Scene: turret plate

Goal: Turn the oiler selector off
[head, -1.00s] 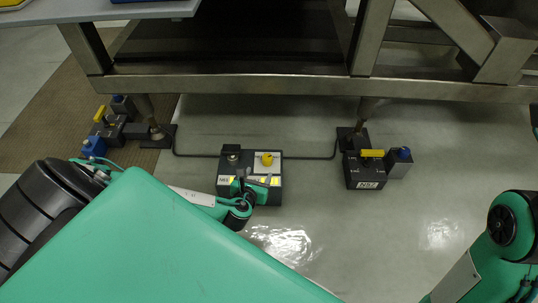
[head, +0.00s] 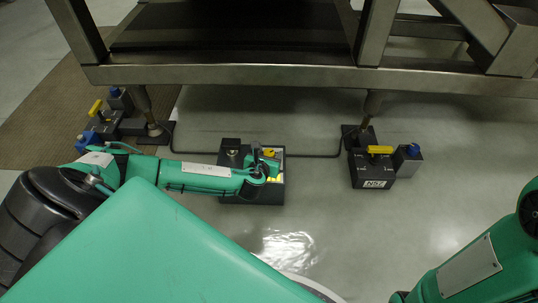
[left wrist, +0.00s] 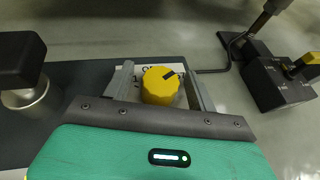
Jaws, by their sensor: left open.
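The yellow selector knob (left wrist: 160,86) sits on a dark box (left wrist: 75,82) with a partly hidden white label. A black mark on the knob points to the upper right in the left wrist view. My left gripper (left wrist: 162,88) is open, with one finger on each side of the knob and a visible gap at each side. In the head view the gripper (head: 266,160) is over the box (head: 240,196), and only part of the yellow knob (head: 269,153) shows. Most label text is hidden. My right arm shows at the lower right; its gripper is out of view.
A black knob (left wrist: 20,72) on a metal stem stands at the box's left end. A block with a yellow handle (head: 380,150) and a blue cap (head: 413,150) stands to the right; a similar one (head: 97,108) stands left. A steel frame (head: 300,75) crosses above.

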